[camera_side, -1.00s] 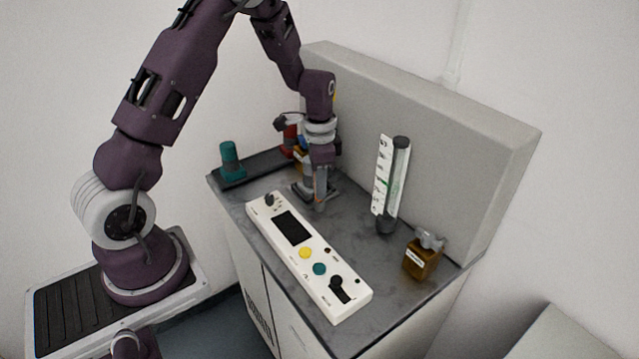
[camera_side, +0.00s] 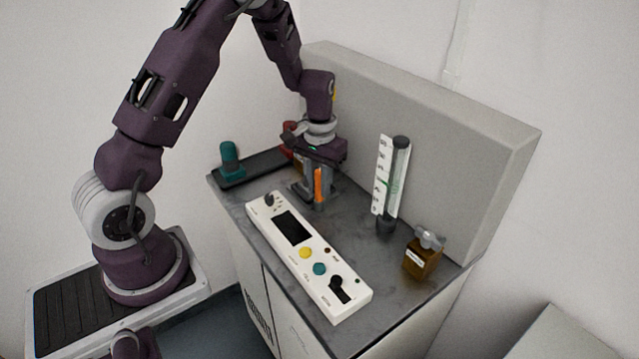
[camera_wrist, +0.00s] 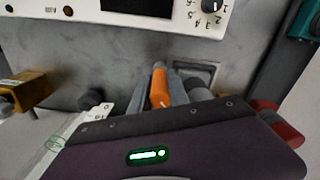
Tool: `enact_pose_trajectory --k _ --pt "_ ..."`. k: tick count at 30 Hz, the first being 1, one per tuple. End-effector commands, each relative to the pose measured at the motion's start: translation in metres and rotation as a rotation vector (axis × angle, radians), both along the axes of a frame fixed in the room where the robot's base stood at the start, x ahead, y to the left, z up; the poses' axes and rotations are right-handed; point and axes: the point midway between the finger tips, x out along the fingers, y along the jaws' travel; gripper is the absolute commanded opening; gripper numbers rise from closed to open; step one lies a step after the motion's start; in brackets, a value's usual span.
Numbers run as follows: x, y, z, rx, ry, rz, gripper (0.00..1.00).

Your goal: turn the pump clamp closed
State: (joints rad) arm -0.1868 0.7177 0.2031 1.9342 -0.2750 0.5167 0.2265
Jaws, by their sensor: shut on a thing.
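An orange lever (camera_side: 320,184), which looks like the pump clamp's handle, stands about upright at the back of the bench. My gripper (camera_side: 317,205) points down around it, shut on it. In the wrist view the orange lever (camera_wrist: 160,87) shows between the two grey fingers of my gripper (camera_wrist: 163,78). A dark flat base (camera_side: 297,190) shows at the fingers' feet. The rest of the pump is mostly hidden behind my gripper, so I cannot tell how far the clamp is turned.
A white control panel (camera_side: 290,228) lies in front of my gripper. A measuring tube with a white scale (camera_side: 382,175) and a brown bottle (camera_side: 421,262) stand to the right. A teal object (camera_side: 230,160) stands on a dark tray to the left. A grey wall block (camera_side: 430,130) rises behind.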

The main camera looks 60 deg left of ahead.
Motion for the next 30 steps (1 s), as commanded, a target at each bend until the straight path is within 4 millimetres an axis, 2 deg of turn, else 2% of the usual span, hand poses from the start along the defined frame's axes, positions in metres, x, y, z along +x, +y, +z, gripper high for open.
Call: enact_pose_trajectory --k 18,30 --pt "0.001 0.0002 0.0012 0.0 -0.004 0.541 0.0" --pt "0.0009 0.0003 0.0012 0.0 -0.003 0.726 0.0"
